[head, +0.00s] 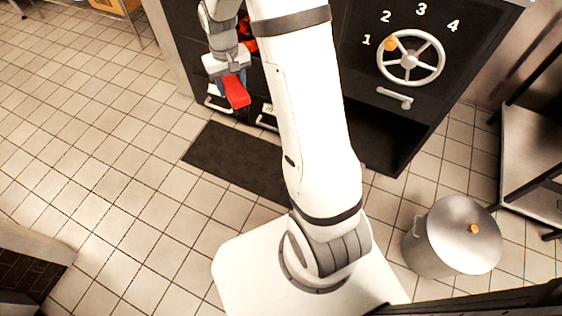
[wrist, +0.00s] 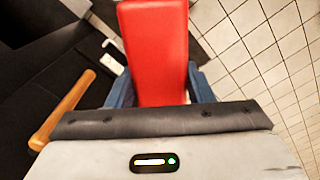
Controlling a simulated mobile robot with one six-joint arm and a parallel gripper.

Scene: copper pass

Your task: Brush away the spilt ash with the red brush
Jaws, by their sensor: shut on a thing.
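My gripper (head: 232,80) is shut on the red brush (head: 237,92) and holds it up in front of the black oven-like unit (head: 362,60). In the wrist view the red brush (wrist: 155,50) sticks out between the blue fingers of my gripper (wrist: 160,92). Its bristles do not show clearly. I cannot make out any spilt ash in either view. Part of the black unit's front is hidden behind my arm in the head view.
A dark mat (head: 235,160) lies on the tiled floor before the unit. The unit bears a handwheel (head: 411,60) numbered 1 to 4. A lidded metal pot (head: 455,235) stands at right, near a metal shelf (head: 530,145). Floor at left is largely clear.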

